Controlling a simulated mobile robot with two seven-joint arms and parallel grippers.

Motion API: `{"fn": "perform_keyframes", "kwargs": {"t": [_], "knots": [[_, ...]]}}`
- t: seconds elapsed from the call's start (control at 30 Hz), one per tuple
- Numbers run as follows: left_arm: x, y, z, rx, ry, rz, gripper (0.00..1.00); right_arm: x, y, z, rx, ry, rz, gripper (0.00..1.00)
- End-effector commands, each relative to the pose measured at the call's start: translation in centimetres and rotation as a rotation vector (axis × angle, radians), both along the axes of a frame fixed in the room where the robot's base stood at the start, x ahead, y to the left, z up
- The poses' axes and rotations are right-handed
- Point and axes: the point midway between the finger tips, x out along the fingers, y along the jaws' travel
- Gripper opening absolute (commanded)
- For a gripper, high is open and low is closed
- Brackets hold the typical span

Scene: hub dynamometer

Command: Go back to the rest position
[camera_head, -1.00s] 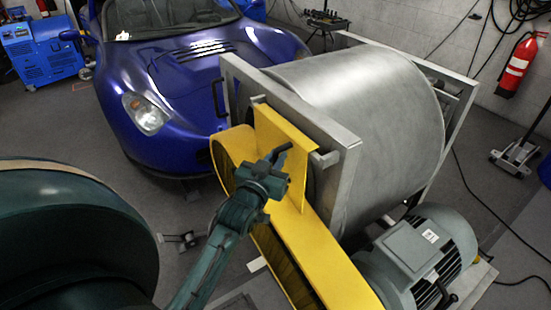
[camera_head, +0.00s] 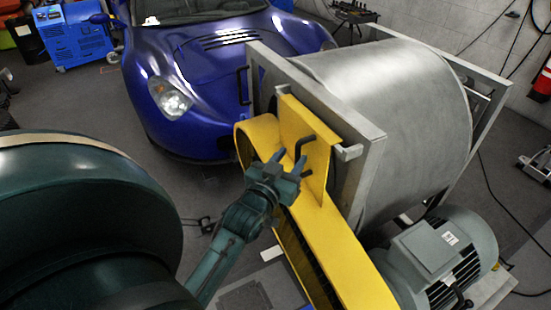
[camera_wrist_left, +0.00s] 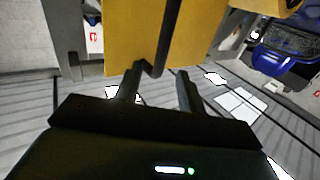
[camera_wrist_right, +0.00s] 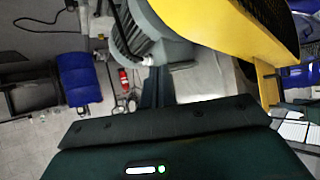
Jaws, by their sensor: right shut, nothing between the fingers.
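My left gripper (camera_head: 288,158) is open and empty in front of the yellow guard (camera_head: 318,228) of the roller machine. A black bent handle (camera_head: 303,141) sticks out of the guard's upright plate, just by the fingertips. In the left wrist view the two fingers (camera_wrist_left: 157,78) stand apart, and the handle's end (camera_wrist_left: 152,70) shows between their tips, with a gap to the right finger. I cannot tell how deep it sits. My right gripper (camera_wrist_right: 158,88) shows only in the right wrist view; its fingers are together and empty. The head view does not show it.
The big grey roller (camera_head: 395,110) and its frame stand behind the guard, with a grey motor (camera_head: 440,255) at lower right. A blue car (camera_head: 205,85) is close behind. Open floor (camera_head: 95,105) lies to the left.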

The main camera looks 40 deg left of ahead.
Motion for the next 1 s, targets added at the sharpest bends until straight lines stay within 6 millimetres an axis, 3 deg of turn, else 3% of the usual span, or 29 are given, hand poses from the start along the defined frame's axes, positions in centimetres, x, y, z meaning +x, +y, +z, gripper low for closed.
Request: {"fn": "perform_keyframes", "kwargs": {"t": [0.1,0.33,0.5,0.77,0.87,1.0], "knots": [[-3.0,-0.6,-0.2,0.000,0.002,0.000,0.39,0.1,0.1,-0.1,0.002,-0.008,0.002,0.00],[-6.9,-1.4,-0.1,0.000,0.000,0.000,0.39,0.2,0.4,-0.1,0.007,-0.018,0.010,0.00],[-8.2,-1.6,0.1,0.000,-0.003,0.000,0.39,0.3,0.4,0.2,0.009,-0.027,0.014,0.00],[-8.4,-1.8,0.1,0.000,-0.002,-0.003,0.39,0.0,0.5,0.3,0.011,-0.025,0.015,0.00],[-8.3,-3.1,-1.2,-0.006,0.047,-0.044,0.39,-0.1,0.5,0.5,0.011,-0.020,0.015,0.00],[-9.0,-8.0,-6.4,-0.026,0.227,-0.185,0.39,-0.3,0.4,0.7,0.006,-0.008,0.013,0.00]]}}
